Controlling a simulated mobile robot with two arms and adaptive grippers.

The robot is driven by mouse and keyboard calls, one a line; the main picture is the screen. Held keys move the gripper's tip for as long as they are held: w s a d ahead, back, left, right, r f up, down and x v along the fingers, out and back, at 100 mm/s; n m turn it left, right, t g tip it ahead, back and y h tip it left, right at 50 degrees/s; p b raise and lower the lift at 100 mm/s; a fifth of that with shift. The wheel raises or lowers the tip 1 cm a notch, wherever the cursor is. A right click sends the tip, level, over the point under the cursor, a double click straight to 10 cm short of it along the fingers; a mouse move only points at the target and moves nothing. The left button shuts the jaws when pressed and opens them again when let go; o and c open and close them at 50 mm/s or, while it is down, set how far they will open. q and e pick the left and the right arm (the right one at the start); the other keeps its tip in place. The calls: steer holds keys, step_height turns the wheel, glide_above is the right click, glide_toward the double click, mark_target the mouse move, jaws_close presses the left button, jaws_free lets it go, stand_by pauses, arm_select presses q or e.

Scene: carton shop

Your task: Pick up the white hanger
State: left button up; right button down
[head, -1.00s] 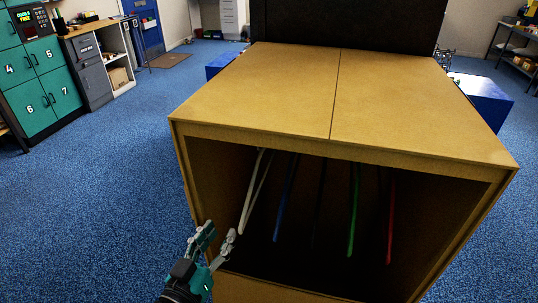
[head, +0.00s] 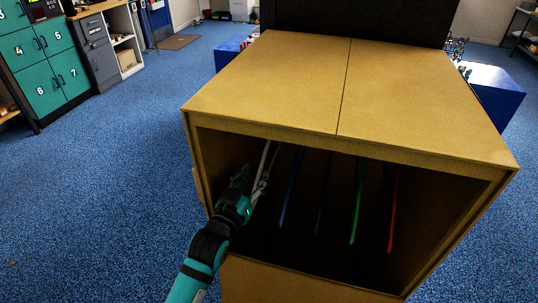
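The white hanger (head: 266,158) hangs at the left inside the open-fronted carton box (head: 425,100), seen nearly edge-on as a thin pale strip. My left gripper (head: 250,178) reaches into the left part of the opening. Its two fingers stand apart, so it looks open. The right finger overlaps the lower part of the white hanger in the picture; I cannot tell whether they touch. The hanger's top is hidden under the box roof. My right gripper is not in view.
To the right of the white hanger hang a blue hanger (head: 291,190), a dark one (head: 323,195), a green one (head: 358,205) and a red one (head: 393,210). The box's left wall is close to my gripper. Blue carpet (head: 100,190) is clear at left.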

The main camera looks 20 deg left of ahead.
mark_target(260, 168)
arm_select(q)
steer(key=w, duration=0.3)
steer(key=shift+w+d, duration=0.25)
steer(key=shift+r, duration=0.1)
jaws_close()
